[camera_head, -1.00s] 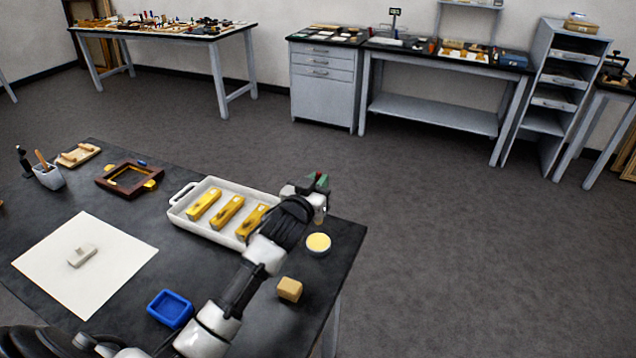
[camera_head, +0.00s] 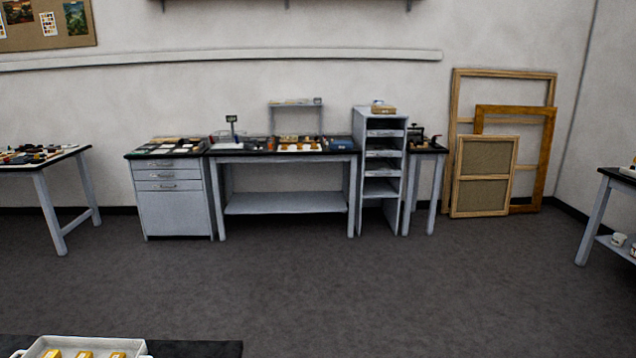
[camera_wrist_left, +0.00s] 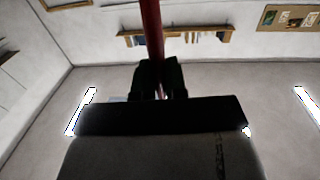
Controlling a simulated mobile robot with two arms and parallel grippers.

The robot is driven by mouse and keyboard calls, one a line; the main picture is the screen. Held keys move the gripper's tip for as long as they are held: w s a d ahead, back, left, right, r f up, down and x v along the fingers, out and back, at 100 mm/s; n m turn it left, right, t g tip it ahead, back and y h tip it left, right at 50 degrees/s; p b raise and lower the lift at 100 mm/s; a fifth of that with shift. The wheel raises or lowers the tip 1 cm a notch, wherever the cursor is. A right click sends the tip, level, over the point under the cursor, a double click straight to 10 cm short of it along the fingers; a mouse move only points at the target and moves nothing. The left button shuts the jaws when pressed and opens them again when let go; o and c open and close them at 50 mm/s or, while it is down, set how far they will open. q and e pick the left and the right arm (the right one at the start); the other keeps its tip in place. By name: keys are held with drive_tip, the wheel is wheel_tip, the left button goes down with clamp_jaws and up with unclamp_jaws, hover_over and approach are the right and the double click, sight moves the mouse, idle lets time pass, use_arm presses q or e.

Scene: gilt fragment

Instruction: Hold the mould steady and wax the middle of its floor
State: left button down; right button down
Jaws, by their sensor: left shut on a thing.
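In the left wrist view my left gripper (camera_wrist_left: 160,82) is shut on a dark red rod (camera_wrist_left: 152,32) that runs up out of the picture; what the rod belongs to cannot be told. The dark fingers are seen against the walls of the room. The head view now looks out over the room and shows neither gripper. No mould shows in either current view. Only the far edge of the black worktable (camera_head: 195,349) shows at the bottom left of the head view, with part of a white tray (camera_head: 34,347) holding yellow bars (camera_head: 84,354).
A grey bench (camera_head: 285,202), a drawer cabinet (camera_head: 172,212) and a shelf unit (camera_head: 382,150) stand along the far wall. Wooden frames (camera_head: 484,178) lean at the right. Another table (camera_head: 56,172) stands at the left. The dark floor (camera_head: 330,290) between is open.

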use_arm(q)
drive_tip(key=s+d+r, duration=0.1)
drive_tip(key=s, duration=0.6)
drive_tip(key=shift+d+r, duration=0.2)
drive_tip(key=shift+r, duration=0.05)
drive_tip(key=shift+s, duration=0.15)
